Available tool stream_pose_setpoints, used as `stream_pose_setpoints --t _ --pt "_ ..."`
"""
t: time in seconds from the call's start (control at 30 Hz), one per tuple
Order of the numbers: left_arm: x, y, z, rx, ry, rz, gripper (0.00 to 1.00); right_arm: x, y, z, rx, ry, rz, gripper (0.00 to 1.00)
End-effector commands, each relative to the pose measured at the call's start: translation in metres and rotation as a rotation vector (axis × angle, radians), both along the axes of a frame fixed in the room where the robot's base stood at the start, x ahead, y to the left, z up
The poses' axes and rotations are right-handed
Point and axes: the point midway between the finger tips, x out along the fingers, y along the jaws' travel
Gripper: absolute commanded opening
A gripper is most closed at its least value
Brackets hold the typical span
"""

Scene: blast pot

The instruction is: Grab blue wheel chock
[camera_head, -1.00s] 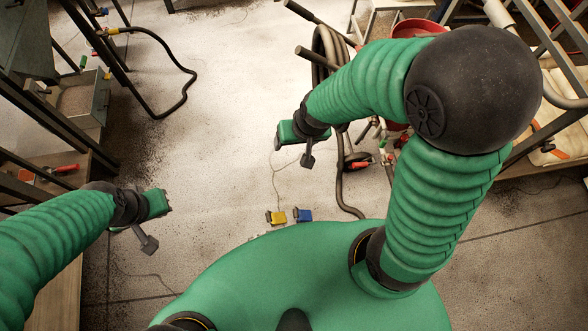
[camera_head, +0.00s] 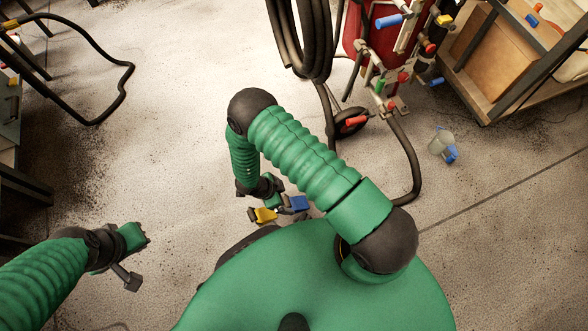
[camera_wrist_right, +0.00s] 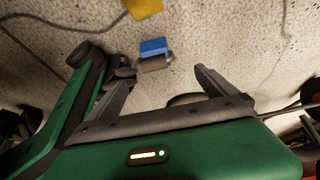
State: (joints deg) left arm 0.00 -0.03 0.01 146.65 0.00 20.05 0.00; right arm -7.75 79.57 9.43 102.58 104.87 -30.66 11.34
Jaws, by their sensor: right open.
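The blue wheel chock (camera_head: 299,203) lies on the floor just ahead of my green body in the head view. In the right wrist view the blue chock (camera_wrist_right: 153,47) shows its blue top and a grey-brown part, beyond and between the fingertips. My right gripper (camera_wrist_right: 168,78) is open, with nothing between its fingers. In the head view my right gripper (camera_head: 277,202) is beside the chock's left side, partly hidden by its own wrist; whether it touches cannot be told. My left gripper (camera_head: 140,243) is away at the lower left; its jaws are unclear.
A yellow chock (camera_head: 264,215) lies just left of the blue one, and also shows in the right wrist view (camera_wrist_right: 144,7). The red blast pot (camera_head: 362,32) with hoses and valves stands behind. Floor at left-centre is clear.

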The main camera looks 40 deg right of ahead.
Motion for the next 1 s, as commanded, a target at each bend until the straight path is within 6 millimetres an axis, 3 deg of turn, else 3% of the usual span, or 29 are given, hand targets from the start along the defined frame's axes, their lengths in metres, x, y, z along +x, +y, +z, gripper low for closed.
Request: stream_pose_setpoints --t 0.03,0.1,0.37,0.6,0.9,0.93,1.0 --pt "0.000 0.000 -0.017 0.000 0.000 0.000 0.00 -0.002 -0.004 -0.022 -0.001 0.001 0.003 0.96" --pt "0.000 0.000 -0.027 0.000 0.001 0.000 0.00 -0.004 -0.011 -0.038 -0.002 0.002 0.004 0.96" --pt "0.000 0.000 -0.046 0.000 0.001 0.000 0.00 -0.008 -0.024 -0.069 0.001 -0.001 0.004 0.96" --pt "-0.001 0.000 -0.085 0.000 0.002 0.000 0.00 -0.018 -0.032 -0.110 0.000 0.004 0.004 0.96" --pt "0.000 0.000 -0.086 0.000 0.001 0.000 0.00 -0.022 -0.037 -0.114 0.001 0.009 0.001 0.96" --pt "0.000 0.000 -0.086 0.000 0.001 0.000 0.00 -0.022 -0.037 -0.114 0.002 0.010 0.000 0.73" --pt "0.000 0.000 -0.086 0.000 0.001 0.000 0.00 -0.022 -0.037 -0.114 0.002 0.010 0.000 0.64"
